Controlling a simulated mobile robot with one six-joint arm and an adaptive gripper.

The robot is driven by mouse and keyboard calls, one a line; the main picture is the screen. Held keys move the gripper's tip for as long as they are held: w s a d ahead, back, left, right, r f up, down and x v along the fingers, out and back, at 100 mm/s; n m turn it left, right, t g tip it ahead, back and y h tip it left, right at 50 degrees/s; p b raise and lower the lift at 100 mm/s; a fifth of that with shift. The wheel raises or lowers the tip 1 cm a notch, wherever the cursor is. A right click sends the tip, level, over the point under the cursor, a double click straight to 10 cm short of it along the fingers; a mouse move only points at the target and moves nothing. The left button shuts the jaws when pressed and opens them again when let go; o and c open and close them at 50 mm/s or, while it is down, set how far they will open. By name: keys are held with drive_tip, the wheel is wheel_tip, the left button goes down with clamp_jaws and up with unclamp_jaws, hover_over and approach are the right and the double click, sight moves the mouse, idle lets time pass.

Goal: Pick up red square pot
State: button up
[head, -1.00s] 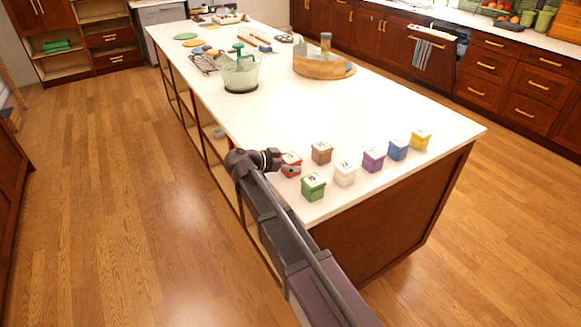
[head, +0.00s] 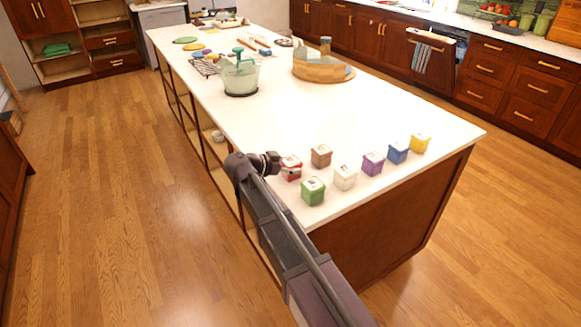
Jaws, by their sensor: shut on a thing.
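The red square pot (head: 292,172) has a pale lid and is near the front left edge of the white island top. My gripper (head: 281,165) reaches it from the left and is shut on it. The fingers are small and dark, and the pot's left side is partly hidden by them. The pot looks upright; I cannot tell whether its base touches the counter or is slightly above it.
Close by stand the green (head: 313,191), brown (head: 321,155), white (head: 345,177), purple (head: 372,163), blue (head: 397,151) and yellow (head: 420,143) pots. The middle of the island top (head: 290,115) is clear.

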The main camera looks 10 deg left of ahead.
sight(291, 161)
drive_tip(key=shift+r, duration=0.1)
wheel_tip(291, 161, up, 10)
drive_tip(key=p, duration=1)
idle(0.6)
